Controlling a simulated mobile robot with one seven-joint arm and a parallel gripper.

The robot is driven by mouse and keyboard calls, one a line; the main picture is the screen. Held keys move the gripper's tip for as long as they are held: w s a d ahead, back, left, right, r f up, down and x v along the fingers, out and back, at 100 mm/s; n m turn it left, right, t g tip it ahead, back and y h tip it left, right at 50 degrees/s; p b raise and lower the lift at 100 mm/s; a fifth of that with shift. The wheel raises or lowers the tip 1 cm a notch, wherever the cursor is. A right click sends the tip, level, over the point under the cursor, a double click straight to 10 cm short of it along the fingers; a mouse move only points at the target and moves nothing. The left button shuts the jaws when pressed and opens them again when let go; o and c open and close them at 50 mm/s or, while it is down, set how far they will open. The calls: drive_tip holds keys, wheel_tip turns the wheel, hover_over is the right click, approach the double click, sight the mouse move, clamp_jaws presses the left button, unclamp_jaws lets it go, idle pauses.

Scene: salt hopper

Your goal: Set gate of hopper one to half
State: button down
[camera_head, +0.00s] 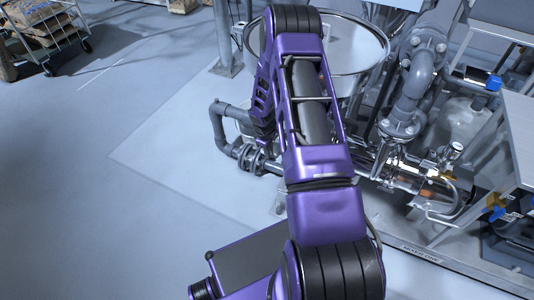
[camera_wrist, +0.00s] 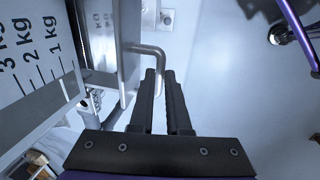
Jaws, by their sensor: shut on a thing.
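In the wrist view, a bent metal handle (camera_wrist: 147,50) juts from the right edge of an upright metal plate (camera_wrist: 129,25). My gripper (camera_wrist: 160,78) reaches up from below, its two black fingers closed around the handle's bent-down end. Left of it is a grey scale panel (camera_wrist: 35,55) with black marks reading 1 kg, 2 kg and 3 kg. I cannot tell how far the gate is open. In the head view, a wide round metal vessel (camera_head: 357,50) stands behind my purple arm, which hides my gripper and the handle.
Pipes and valves (camera_head: 405,100) crowd the right of the head view, beside a metal bench (camera_head: 518,130). A pipe elbow (camera_head: 222,125) stands left of my arm. A cart with sacks (camera_head: 45,35) is at the far left. The floor (camera_head: 80,180) at left is clear.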

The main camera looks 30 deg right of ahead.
drive_tip(key=c, duration=0.9)
unclamp_jaws()
drive_tip(key=a+r+p, duration=0.1)
drive_tip(key=r, duration=0.4)
drive_tip(key=s+r+p, duration=0.1)
drive_tip(key=r, duration=0.5)
drive_tip(key=s+a+r+p, duration=0.1)
drive_tip(key=r, duration=0.5)
drive_tip(key=shift+a, duration=0.35)
